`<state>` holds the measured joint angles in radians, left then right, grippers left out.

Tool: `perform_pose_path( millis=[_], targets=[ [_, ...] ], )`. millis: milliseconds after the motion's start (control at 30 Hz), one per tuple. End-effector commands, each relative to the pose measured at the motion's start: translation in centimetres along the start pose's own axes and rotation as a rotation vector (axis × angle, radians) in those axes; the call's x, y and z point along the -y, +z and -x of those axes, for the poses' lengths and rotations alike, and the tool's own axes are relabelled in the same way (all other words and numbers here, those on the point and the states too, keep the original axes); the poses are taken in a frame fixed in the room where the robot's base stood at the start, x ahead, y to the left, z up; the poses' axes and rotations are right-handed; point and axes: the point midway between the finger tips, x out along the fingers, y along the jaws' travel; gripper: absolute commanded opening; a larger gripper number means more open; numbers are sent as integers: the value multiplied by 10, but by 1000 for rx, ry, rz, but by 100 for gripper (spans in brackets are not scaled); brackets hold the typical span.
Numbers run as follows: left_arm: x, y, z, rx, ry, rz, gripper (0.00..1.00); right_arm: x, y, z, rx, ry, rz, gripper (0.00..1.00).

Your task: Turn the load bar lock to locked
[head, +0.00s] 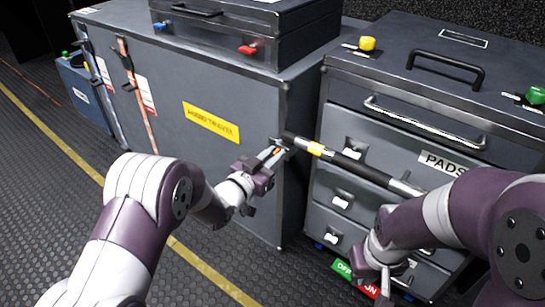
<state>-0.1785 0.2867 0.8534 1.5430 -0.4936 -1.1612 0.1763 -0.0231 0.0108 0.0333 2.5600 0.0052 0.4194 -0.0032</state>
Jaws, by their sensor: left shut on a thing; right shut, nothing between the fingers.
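The load bar (345,161), a dark bar with a yellow band and a metal right part, runs across the front of the drawer cabinet. The load bar lock (277,151) is a small metal lever with an orange patch at the bar's left end, by the big case's corner. My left gripper (266,164) is shut on the lock lever, and its fingers partly hide it. I cannot tell the lock's setting from this view. My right gripper (375,281) is shut and empty, low in front of the drawers, partly hidden by its own arm.
A large grey case (160,95) with a yellow label stands left of the drawer cabinet (455,85). A smaller dark case (285,30) lies on top. A green and red OFF/ON label (355,280) is near my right gripper.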

Motion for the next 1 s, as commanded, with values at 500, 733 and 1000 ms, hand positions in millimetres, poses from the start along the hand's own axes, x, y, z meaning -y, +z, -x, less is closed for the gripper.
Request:
perform_pose_path(
  millis=[500, 733, 1000],
  targets=[
    [-4, 3, 0, 2, 1, -388, 0, 0, 1, -8, 0, 0, 0, 0],
    [-7, 4, 0, 1, 1, -607, 0, 0, 2, -15, 0, 0, 0, 0],
    [-9, 7, 0, 1, 2, -863, 0, 0, 3, -26, 0, 0, 0, 0]
  ],
)
